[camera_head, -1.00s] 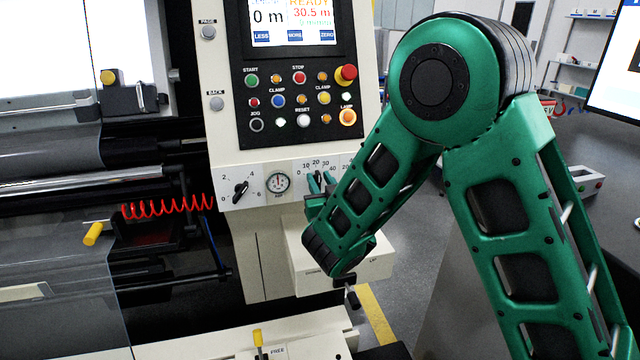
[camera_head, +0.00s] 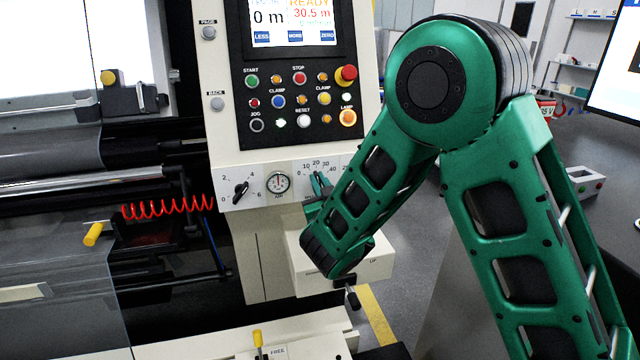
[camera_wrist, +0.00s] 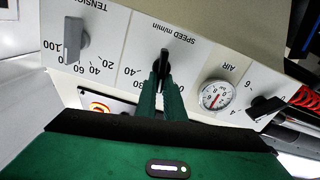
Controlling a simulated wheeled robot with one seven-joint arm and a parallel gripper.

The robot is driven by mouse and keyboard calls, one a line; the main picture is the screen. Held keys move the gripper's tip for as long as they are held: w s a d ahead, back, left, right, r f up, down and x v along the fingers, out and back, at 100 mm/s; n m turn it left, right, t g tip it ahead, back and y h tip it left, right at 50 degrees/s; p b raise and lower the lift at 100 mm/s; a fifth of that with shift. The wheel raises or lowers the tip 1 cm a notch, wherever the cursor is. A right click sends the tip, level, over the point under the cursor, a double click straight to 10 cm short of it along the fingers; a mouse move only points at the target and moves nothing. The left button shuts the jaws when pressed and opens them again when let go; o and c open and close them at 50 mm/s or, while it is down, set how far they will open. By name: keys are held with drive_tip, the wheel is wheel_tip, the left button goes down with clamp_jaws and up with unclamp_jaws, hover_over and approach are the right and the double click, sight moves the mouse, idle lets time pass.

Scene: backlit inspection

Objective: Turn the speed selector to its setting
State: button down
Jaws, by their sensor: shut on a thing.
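The speed selector (camera_wrist: 164,57) is a black bar knob on the pale panel, under the upside-down lettering "SPEED m/min" in the wrist view. My gripper (camera_wrist: 162,82) has its two green fingers closed around the knob's sides, and only part of the knob shows beyond them. The speed scale (camera_head: 316,164) shows in the head view, with numbers from 0 to 40. There my gripper (camera_head: 319,184) is at the panel just below these numbers and hides most of the knob. The exact mark that the knob points at cannot be read.
The air gauge (camera_wrist: 216,96) sits beside the selector, with another black knob (camera_wrist: 266,107) beyond it. The grey tension knob (camera_wrist: 75,40) is on the other side. The button panel (camera_head: 297,105) is above, and a pale box (camera_head: 372,262) juts out below.

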drive_tip(key=shift+s+a+f+n, duration=0.1)
drive_tip(key=shift+f+n, duration=0.1)
drive_tip(key=shift+n, duration=1.4)
drive_tip(key=shift+a+f+n, duration=0.15)
drive_tip(key=shift+n, duration=1.45)
drive_tip(key=shift+s+a+f+n, duration=0.1)
drive_tip(key=shift+f+n, duration=0.1)
drive_tip(key=shift+n, duration=1.4)
drive_tip(key=c, duration=1.9)
unclamp_jaws()
drive_tip(key=shift+o, duration=0.2)
drive_tip(key=shift+r, duration=0.1)
drive_tip(key=v, duration=1)
drive_tip(key=shift+s, duration=0.2)
